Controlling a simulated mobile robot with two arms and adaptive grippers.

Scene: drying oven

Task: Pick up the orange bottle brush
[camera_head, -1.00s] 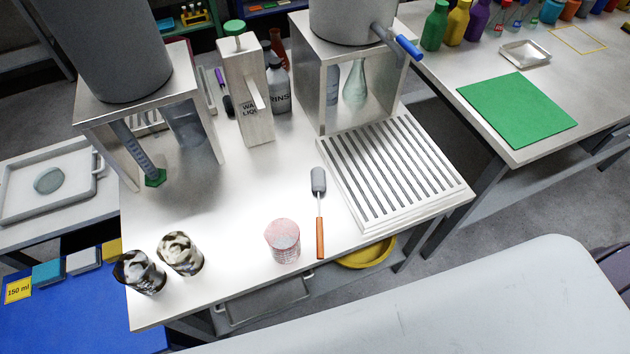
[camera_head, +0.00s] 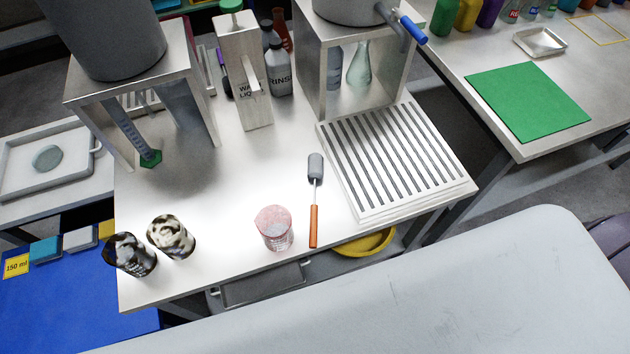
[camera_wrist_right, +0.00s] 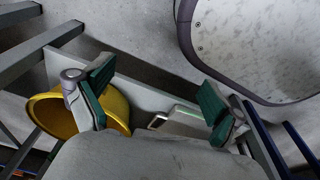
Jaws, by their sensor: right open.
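The orange bottle brush (camera_head: 314,224) lies on the white table in the head view. Its grey bristle head (camera_head: 315,166) points away, and its orange handle is near the table's front edge. My right gripper (camera_wrist_right: 155,93) shows only in the right wrist view, with its two green-padded fingers spread wide and nothing between them. It is apart from the brush, which is not visible in that view. My left gripper is in neither view.
A pinkish beaker (camera_head: 275,229) stands just left of the brush handle. Two stained beakers (camera_head: 172,237) stand further left. A slatted drain rack (camera_head: 395,160) lies to the brush's right. A yellow bowl (camera_head: 364,243) sits below the tabletop and also shows in the wrist view (camera_wrist_right: 116,110).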

